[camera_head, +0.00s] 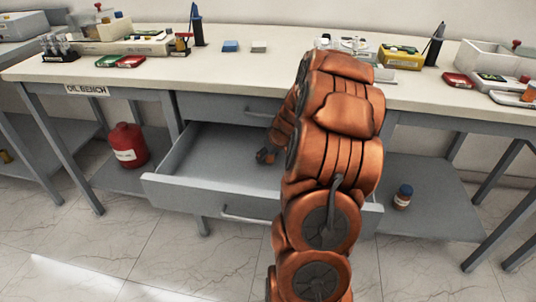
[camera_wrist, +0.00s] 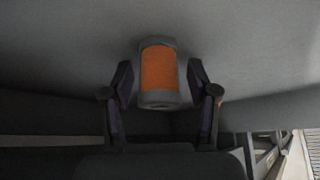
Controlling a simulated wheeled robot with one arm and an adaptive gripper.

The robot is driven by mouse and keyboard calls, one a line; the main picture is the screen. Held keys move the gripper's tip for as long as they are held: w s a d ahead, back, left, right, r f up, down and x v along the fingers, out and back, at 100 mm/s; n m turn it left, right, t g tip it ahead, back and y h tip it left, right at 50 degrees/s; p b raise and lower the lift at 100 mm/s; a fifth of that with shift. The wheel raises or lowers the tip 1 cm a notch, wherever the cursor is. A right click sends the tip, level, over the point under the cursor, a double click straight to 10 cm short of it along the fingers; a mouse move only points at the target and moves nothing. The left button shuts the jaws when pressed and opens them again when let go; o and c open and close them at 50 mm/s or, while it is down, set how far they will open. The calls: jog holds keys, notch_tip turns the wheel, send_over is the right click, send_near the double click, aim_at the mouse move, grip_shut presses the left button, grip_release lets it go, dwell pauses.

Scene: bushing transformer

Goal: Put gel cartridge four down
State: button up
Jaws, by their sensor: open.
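The gel cartridge (camera_wrist: 159,70), an orange cylinder with grey ends, lies on a grey surface in the wrist view. It sits between the two fingers of my gripper (camera_wrist: 160,80). The fingers are open, with a visible gap on each side of the cartridge. In the head view my gripper (camera_head: 266,156) is low inside the open drawer (camera_head: 215,160), and my arm covers the drawer's right part. The cartridge is hidden in the head view. I cannot read any number on it.
The drawer's front (camera_head: 205,203) stands out below the oil bench top (camera_head: 200,72). Several trays, boxes and bottles stand along the bench's back. A red container (camera_head: 127,146) and a small brown bottle (camera_head: 403,197) stand on the lower shelves. The drawer's left part looks empty.

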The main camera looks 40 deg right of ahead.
jog(key=shift+s+r, duration=0.1)
jog(key=shift+r, duration=0.35)
jog(key=s, duration=0.4)
jog(key=s+a, duration=0.1)
jog(key=s, duration=0.3)
jog(key=s+a, duration=0.1)
jog(key=s, duration=0.3)
jog(key=shift+s+a+r, duration=0.1)
jog(key=shift+r, duration=0.15)
